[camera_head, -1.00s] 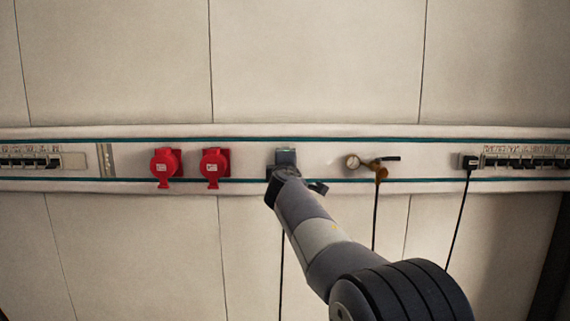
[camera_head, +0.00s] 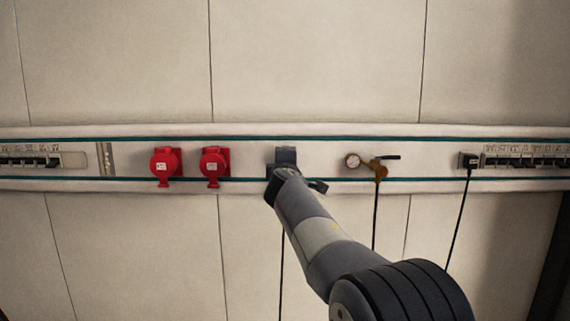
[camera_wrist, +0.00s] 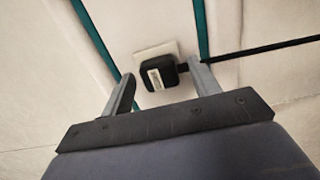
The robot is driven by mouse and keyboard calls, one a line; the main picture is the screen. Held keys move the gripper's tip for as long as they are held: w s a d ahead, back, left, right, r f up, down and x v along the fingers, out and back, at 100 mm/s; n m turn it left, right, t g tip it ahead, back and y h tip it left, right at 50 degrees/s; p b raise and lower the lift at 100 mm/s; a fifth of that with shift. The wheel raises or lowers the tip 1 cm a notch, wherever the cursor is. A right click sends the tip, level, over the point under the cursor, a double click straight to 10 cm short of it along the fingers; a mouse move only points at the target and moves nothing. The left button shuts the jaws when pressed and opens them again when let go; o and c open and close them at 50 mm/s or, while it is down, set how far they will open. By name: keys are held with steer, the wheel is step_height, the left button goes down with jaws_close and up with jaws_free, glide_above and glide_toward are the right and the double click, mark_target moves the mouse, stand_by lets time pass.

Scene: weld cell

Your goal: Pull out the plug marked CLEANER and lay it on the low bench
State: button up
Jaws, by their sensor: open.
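A black plug (camera_wrist: 158,74) with a small pale label sits in a white socket plate (camera_wrist: 150,51) in the wrist view. The label is too small to read. A black cable (camera_wrist: 262,49) runs from the plug to the right in that view. My gripper (camera_wrist: 159,75) is open, with one finger on each side of the plug; I cannot tell whether either finger touches it. In the head view my gripper (camera_head: 283,172) is at the wall rail and hides most of the plug and socket. The low bench is not in view.
Breaker strips sit at both ends.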

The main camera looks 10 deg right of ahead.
jaws_close()
stand_by(0.5)
steer(key=s+a+b, duration=0.1)
steer(key=s+b, duration=0.2)
steer(key=s, duration=0.3)
stand_by(1.0)
steer(key=shift+a, duration=0.1)
